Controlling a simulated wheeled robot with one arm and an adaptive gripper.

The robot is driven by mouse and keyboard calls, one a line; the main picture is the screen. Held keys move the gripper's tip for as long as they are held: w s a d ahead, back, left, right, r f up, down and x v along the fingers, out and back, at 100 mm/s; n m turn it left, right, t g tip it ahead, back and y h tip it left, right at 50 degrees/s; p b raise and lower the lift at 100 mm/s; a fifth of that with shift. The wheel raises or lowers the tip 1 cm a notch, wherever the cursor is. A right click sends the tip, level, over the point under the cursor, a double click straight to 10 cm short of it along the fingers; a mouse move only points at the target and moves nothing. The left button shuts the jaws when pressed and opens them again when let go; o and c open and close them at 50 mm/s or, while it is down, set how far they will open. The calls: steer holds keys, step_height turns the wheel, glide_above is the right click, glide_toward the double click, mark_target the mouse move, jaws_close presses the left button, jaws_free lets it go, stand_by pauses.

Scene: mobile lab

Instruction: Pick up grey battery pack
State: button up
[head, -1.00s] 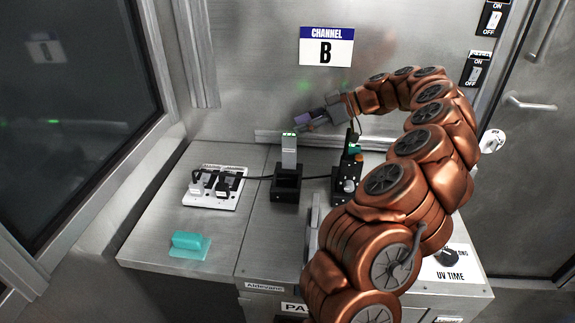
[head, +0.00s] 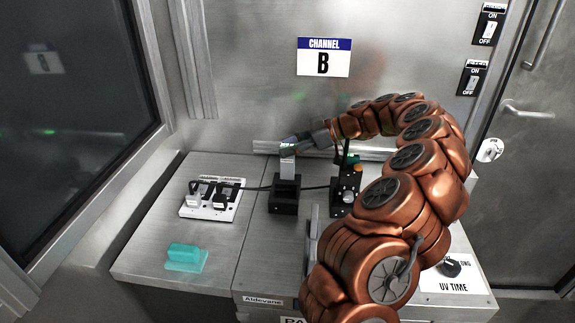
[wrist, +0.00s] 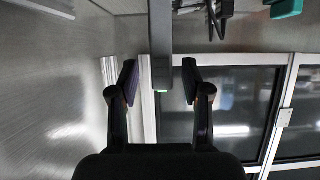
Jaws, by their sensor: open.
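The grey battery pack (head: 287,168) stands upright in a black dock (head: 285,196) on the metal bench in the head view. My gripper (head: 287,147) is at the pack's top end and covers part of it. In the wrist view my gripper (wrist: 160,78) is open. Its two fingers are on either side of a grey bar that appears to be the battery pack (wrist: 161,40), with a visible gap on each side. The dock cannot be made out in the wrist view.
A white power strip (head: 229,212) with black plugs lies left of the dock. A teal block (head: 184,256) sits at front left. A black device with coloured buttons (head: 346,190) stands close right of the dock. The metal wall (head: 240,90) rises behind.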

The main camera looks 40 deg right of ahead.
steer(key=x, duration=0.3)
steer(key=shift+a, duration=0.15)
steer(key=shift+c, duration=0.2)
jaws_close()
